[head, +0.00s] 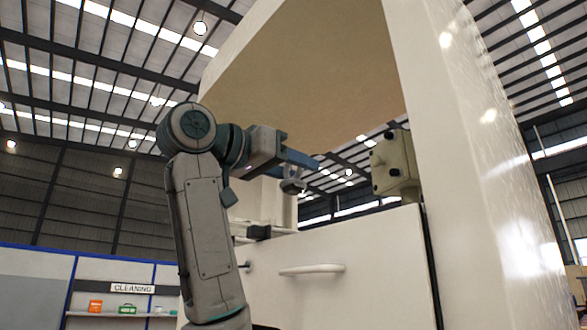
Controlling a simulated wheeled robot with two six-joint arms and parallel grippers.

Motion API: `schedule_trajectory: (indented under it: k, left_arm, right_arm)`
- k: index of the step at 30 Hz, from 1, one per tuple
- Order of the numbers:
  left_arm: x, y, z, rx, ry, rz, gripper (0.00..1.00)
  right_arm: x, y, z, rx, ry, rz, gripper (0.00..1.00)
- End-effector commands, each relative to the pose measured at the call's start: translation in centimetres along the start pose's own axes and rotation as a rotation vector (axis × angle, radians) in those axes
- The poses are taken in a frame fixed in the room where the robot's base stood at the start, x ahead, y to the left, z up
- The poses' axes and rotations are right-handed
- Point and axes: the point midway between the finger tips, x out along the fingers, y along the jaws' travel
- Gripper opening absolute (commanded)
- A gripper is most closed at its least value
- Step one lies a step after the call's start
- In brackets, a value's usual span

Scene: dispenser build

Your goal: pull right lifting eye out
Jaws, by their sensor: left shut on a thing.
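My left gripper (308,163) is in the middle of the head view, under the overhanging cream panel of the dispenser. Its blue fingers point right and are shut on the right lifting eye, of which little can be made out. The hold itself is mostly hidden by the gripper. My right gripper is out of view.
The white dispenser body (370,260) has a bar handle (311,269) on its front. A tall white side panel (470,150) stands at the right. A beige unit (393,165) sits right of the fingers. A shelf (125,314) marked CLEANING is far left.

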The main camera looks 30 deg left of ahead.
Motion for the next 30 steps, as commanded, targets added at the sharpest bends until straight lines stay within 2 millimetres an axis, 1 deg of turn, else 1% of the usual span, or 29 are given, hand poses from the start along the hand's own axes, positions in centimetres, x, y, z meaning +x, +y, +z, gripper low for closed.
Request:
schedule_trajectory:
  k: [5, 30]
  left_arm:
    - [0.0, 0.0, -0.5, 0.0, 0.001, 0.0, 0.12]
    - [0.0, 0.0, -6.4, 0.0, 0.0, 0.0, 0.12]
  right_arm:
    - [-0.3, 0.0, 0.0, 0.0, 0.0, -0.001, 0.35]
    - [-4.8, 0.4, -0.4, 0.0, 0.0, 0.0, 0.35]
